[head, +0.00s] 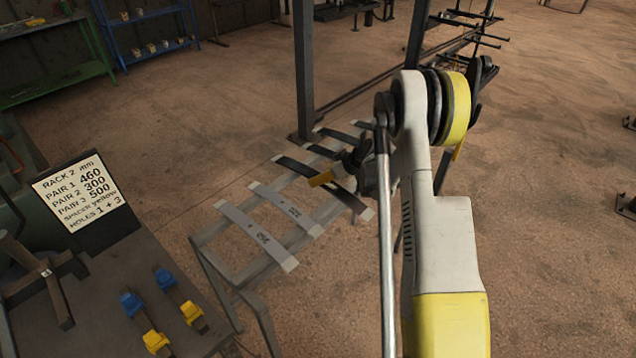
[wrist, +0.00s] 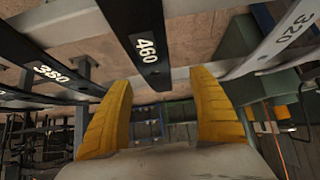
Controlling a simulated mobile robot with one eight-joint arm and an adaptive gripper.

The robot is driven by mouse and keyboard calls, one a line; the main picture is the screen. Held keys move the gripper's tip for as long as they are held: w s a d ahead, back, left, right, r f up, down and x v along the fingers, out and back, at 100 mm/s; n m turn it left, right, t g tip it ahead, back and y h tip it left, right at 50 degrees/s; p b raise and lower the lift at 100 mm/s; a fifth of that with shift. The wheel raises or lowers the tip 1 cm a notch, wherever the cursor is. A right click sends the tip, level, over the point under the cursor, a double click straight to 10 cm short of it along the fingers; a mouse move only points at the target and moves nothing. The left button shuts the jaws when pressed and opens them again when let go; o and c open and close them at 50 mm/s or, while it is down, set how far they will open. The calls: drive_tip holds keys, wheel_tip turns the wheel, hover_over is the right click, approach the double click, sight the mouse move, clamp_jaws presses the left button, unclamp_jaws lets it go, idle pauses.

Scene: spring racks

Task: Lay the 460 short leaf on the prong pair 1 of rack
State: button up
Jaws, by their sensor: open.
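The 460 leaf (wrist: 147,45) is a dark flat strip with a white 460 label, seen in the wrist view between and ahead of my yellow fingertips. My gripper (wrist: 163,100) is open, with gaps between the fingers and the strip, and holds nothing. In the head view my gripper (head: 322,179) is over the stand of leaves, at a dark strip (head: 352,203) that it partly covers. A dark rack with several prongs (head: 468,38) stands at the back right, partly behind my arm; its pair numbers cannot be read.
A leaf marked 380 (wrist: 50,72) and a grey one marked 320 (wrist: 290,35) flank the 460 leaf. The leaf stand (head: 215,232) has a metal frame. A sign (head: 80,190) reads rack 2, pair 1 460. A dark post (head: 304,70) rises behind the stand.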

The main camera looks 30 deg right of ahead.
drive_tip(key=x, duration=0.1)
drive_tip(key=b+x, duration=0.1)
drive_tip(key=x, duration=0.2)
drive_tip(key=shift+s+d+f+b, duration=0.15)
drive_tip(key=shift+d+f+b, duration=0.15)
drive_tip(key=shift+d, duration=0.05)
drive_tip(key=shift+w+a+f, duration=0.15)
drive_tip(key=shift+w+f, duration=0.1)
drive_tip(key=shift+w, duration=0.1)
drive_tip(key=shift+r, duration=0.15)
drive_tip(key=c, duration=1.5)
drive_tip(key=shift+r, duration=0.45)
wheel_tip(320, 180, up, 3)
drive_tip(key=shift+w+r+p, duration=0.1)
drive_tip(key=shift+r+p, duration=0.1)
drive_tip(key=shift+p, duration=0.7)
drive_tip(key=w+d+r+p, duration=0.1)
drive_tip(key=w+d+r, duration=0.1)
drive_tip(key=d, duration=0.1)
drive_tip(key=w+d+r+p, duration=0.1)
drive_tip(key=w+d+r, duration=0.1)
drive_tip(key=d, duration=0.1)
drive_tip(key=w+d+r+p, duration=0.1)
drive_tip(key=w+d+r, duration=0.1)
drive_tip(key=w+d, duration=0.1)
drive_tip(key=shift+w+r, duration=0.15)
drive_tip(key=shift+r, duration=0.15)
